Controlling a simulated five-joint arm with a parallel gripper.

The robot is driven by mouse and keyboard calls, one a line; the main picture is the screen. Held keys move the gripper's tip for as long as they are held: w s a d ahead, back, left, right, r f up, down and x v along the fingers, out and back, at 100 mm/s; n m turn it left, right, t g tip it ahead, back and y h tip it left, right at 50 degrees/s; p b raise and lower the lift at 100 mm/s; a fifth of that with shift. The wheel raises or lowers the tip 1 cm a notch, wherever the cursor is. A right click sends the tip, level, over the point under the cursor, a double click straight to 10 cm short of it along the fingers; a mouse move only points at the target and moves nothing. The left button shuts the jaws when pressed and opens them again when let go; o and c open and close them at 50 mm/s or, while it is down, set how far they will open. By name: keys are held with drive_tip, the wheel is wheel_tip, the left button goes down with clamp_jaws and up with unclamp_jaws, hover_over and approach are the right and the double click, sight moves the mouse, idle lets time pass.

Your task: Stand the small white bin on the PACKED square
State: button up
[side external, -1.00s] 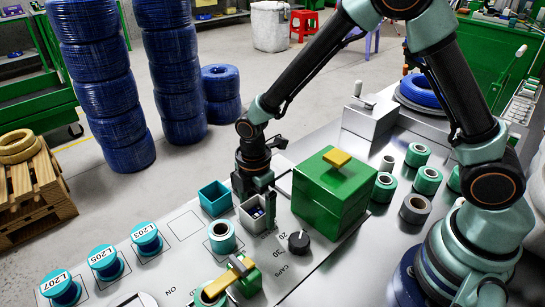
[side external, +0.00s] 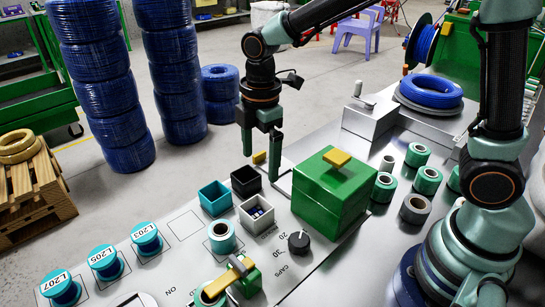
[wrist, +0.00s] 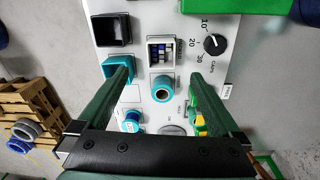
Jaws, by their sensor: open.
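The small white bin (side external: 257,214) stands upright on the grey panel, between a teal bin and the green box, with small blue and dark pieces inside. It also shows in the wrist view (wrist: 161,53), between the fingers in the picture but below them.
A black bin (side external: 245,181) and a teal bin (side external: 215,198) stand close by the white bin. A teal spool (side external: 222,237) is in front, a black knob (side external: 299,241) front right. The tall green box (side external: 330,190) stands to the right.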

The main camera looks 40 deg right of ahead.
drive_tip(key=s+d+r+m+t, duration=0.5)
drive_tip(key=s+d+r+m, duration=0.3)
drive_tip(key=d+m, duration=0.4)
drive_tip(key=s+m, duration=0.1)
drive_tip(key=m, duration=0.3)
drive_tip(key=shift+d+r+m, duration=0.3)
drive_tip(key=shift+d+r, duration=0.05)
drive_tip(key=shift+r, duration=0.05)
